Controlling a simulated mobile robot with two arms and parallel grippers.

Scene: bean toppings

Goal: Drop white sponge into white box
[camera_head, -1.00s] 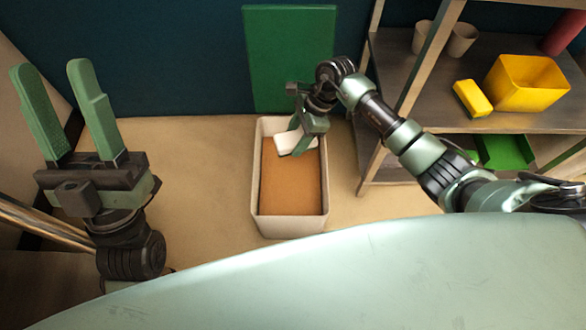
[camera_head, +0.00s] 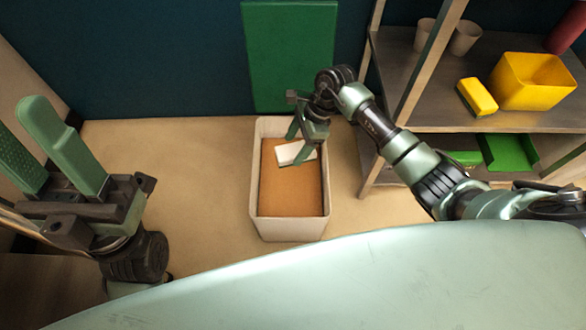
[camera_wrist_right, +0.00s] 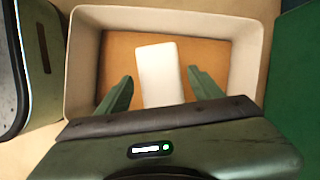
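The white sponge (camera_head: 294,153) lies inside the white box (camera_head: 256,222), at its far end over the brown-orange bottom. My right gripper (camera_head: 306,146) reaches into the box just above the sponge. In the right wrist view, the sponge (camera_wrist_right: 159,73) shows between the two green fingers of the right gripper (camera_wrist_right: 158,88), with a gap on each side, so the fingers are open and apart from it. The box (camera_wrist_right: 84,60) surrounds them. My left gripper (camera_head: 45,150) is open and empty at the left, away from the box.
A shelf (camera_head: 450,108) at the right holds a yellow bin (camera_head: 530,82), a yellow sponge-like block (camera_head: 477,97) and two cups (camera_head: 464,38). A green tray (camera_head: 508,153) lies below. A green panel (camera_head: 289,55) stands behind the box. The floor left of the box is clear.

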